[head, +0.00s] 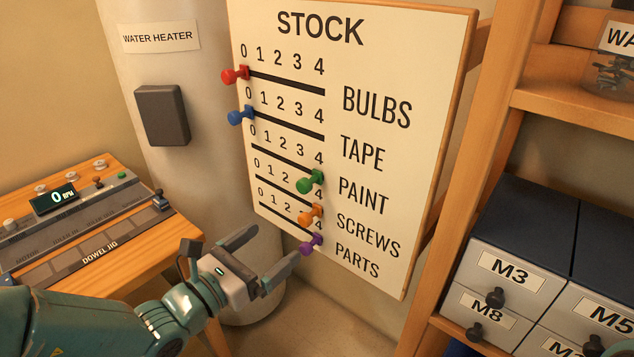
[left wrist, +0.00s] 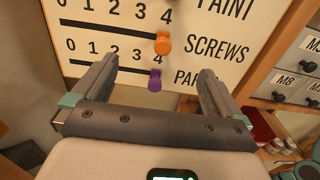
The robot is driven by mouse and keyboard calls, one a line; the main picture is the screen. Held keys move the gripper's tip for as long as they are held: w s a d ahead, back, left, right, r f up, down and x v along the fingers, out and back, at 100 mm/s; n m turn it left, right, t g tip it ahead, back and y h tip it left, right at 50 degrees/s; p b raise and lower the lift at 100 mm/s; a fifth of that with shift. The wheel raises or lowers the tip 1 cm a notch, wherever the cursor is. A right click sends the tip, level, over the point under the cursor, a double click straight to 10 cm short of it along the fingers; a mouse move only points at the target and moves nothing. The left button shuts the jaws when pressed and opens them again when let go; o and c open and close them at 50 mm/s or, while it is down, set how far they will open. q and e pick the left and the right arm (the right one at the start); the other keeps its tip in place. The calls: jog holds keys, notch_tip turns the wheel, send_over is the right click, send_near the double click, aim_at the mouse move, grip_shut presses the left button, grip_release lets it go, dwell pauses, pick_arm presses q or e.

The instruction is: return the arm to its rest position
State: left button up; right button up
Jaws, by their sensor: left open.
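My left gripper (head: 271,248) is open and empty just in front of the lower part of the stock board (head: 400,110). In the left wrist view its two fingers (left wrist: 158,75) stand wide apart, with the purple peg (left wrist: 155,80) showing between them, not gripped. The purple peg (head: 311,243) sits at the 4 end of the PARTS row, close to one fingertip. The orange peg (head: 311,214) is at the 4 end of SCREWS, and the green peg (head: 311,181) near 4 on PAINT. My right gripper is not in view.
The red peg (head: 235,75) and blue peg (head: 240,115) sit at 0 on BULBS and TAPE. The water heater (head: 180,85) stands behind my gripper. A bench with a dowel jig panel (head: 90,225) is at left. Labelled drawers (head: 515,268) and wooden shelving are at right.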

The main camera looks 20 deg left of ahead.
pick_arm(q)
jog(key=s+d+f+m+g+h+p, duration=0.1)
jog(key=s+d+f+m+g, duration=0.35)
jog(key=f, duration=0.35)
jog(key=s+d+f+m+g+h+p, duration=0.1)
jog(key=s+d+f+m+g+h, duration=0.1)
jog(key=s+d+f+m+g, duration=0.45)
jog(key=s+f+m+g+y+p, duration=0.1)
jog(key=s+f+m+g+y, duration=0.1)
jog(key=f+m, duration=0.7)
jog(key=s+a+f+m+g+y+p, duration=0.1)
jog(key=s+f+m+g+y+p, duration=0.1)
jog(key=f+m, duration=0.7)
notch_tip(320, 180, down, 2)
jog(key=s+g+y, duration=0.1)
jog(key=s, duration=0.1)
jog(key=shift+s+m+y, duration=0.3)
jog(key=shift+s+y, duration=0.1)
